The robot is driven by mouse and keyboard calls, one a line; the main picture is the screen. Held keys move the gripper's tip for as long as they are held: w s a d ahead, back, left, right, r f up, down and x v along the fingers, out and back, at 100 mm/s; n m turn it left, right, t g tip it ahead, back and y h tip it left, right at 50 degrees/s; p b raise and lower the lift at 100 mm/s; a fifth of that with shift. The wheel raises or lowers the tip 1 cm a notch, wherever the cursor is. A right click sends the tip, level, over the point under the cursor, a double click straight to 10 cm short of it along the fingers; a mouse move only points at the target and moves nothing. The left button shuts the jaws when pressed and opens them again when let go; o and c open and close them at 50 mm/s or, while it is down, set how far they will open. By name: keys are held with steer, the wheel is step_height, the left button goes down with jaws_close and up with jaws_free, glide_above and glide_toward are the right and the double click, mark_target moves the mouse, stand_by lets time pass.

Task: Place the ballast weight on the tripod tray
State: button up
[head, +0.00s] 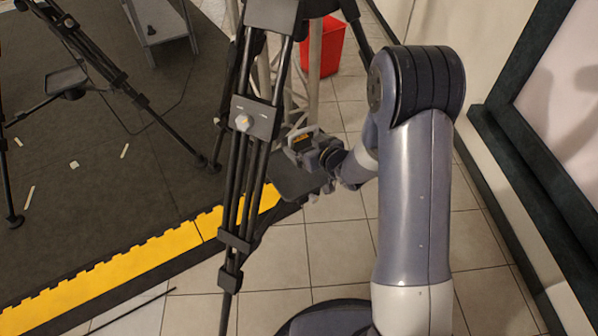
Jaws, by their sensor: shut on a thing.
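The near tripod (236,180) stands upright in the middle of the head view, its dark legs crossing in front of part of the scene. Its dark flat tripod tray (293,184) shows between and right of the legs. The ballast weight (302,142) is a small dark block with an orange mark and a pale handle. My gripper (322,158) reaches in from the right and is shut on the weight. The weight appears just above the tray's far side; I cannot tell whether they touch. The fingertips are small and partly hidden.
A second tripod (110,75) with its own tray (66,82) stands on the dark mat (110,190) at left. The mat has a yellow edge (130,265). A red bin (324,48) stands behind. A dark-framed panel (550,130) lines the right wall. Tiled floor between is mostly clear.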

steer(key=shift+w+f+b, duration=0.1)
steer(key=shift+f+b, duration=1.3)
steer(key=shift+f, duration=3.4)
steer(key=shift+f, duration=0.2)
steer(key=o, duration=1.8)
steer(key=shift+c, duration=0.2)
steer(key=shift+r, duration=0.1)
steer(key=p+v, duration=0.1)
steer(key=v, duration=1.1)
steer(key=shift+p, duration=0.4)
